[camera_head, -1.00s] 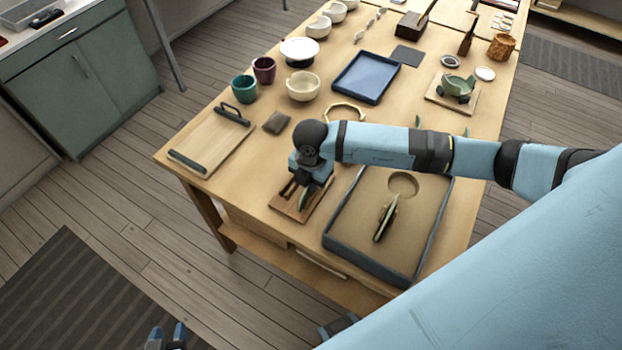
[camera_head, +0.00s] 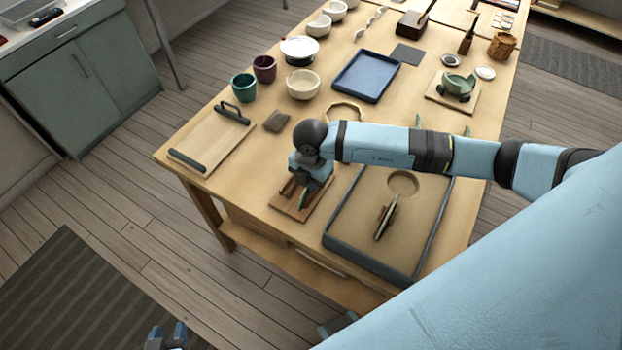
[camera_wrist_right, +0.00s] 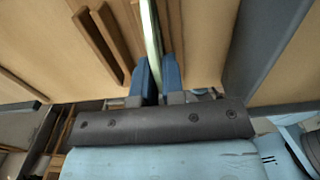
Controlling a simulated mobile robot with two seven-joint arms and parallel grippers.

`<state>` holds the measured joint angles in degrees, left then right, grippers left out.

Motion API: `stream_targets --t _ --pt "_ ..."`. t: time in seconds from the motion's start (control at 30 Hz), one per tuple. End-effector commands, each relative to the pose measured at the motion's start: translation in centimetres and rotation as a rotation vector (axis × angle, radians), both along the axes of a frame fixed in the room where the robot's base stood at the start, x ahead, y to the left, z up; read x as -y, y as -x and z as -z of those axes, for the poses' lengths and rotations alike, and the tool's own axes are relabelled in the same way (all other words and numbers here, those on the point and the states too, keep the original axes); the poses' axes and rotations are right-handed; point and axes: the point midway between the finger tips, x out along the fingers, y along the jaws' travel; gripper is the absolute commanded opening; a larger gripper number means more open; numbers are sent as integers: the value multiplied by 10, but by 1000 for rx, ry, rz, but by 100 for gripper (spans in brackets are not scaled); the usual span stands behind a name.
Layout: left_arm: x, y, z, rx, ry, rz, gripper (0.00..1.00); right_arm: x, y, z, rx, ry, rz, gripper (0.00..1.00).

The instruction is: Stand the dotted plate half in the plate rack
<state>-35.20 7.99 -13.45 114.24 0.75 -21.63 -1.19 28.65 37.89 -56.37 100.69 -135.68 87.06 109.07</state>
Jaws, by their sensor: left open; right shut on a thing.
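My right gripper (camera_head: 311,183) is shut on a thin pale-green plate half (camera_wrist_right: 152,38), held edge-on and upright between its blue fingers. The held half also shows in the head view (camera_head: 303,199), low at the wooden plate rack (camera_head: 285,205). The rack's slats (camera_wrist_right: 97,40) show just left of the half in the wrist view. I cannot tell whether its lower edge sits in a slot, and no dots show on the edge-on half. My left gripper (camera_head: 167,338) is open and empty, low in front of the table, away from the rack.
Right of the rack is a grey-rimmed tray (camera_head: 429,240) with another upright piece (camera_head: 384,222) in a small holder. A wooden board with dark handles (camera_head: 212,142) lies to the left. A small dark block (camera_head: 277,121) and a blue tray (camera_head: 366,77) lie farther back.

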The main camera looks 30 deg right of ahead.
Motion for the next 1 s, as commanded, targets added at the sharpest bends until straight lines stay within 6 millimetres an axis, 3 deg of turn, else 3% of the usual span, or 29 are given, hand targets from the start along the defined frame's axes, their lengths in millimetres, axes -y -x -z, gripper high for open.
stream_targets --t 0.23,0.3,0.37,0.4,0.57,0.7,1.0 --pt "0 0 0 0 0 0 43 0 0 1 0 0 0 0" --pt "0 0 0 0 0 0 43 0 0 1 0 0 0 21" --pt "0 0 0 0 0 0 43 0 0 1 0 0 0 35" --pt "0 0 0 0 0 0 43 0 0 1 0 0 0 39" --pt "0 0 0 0 0 0 43 0 0 1 0 0 0 39" --pt "0 0 1 0 0 0 43 0 0 1 0 0 0 65" --pt "0 0 1 0 0 0 43 0 0 1 0 0 0 65"
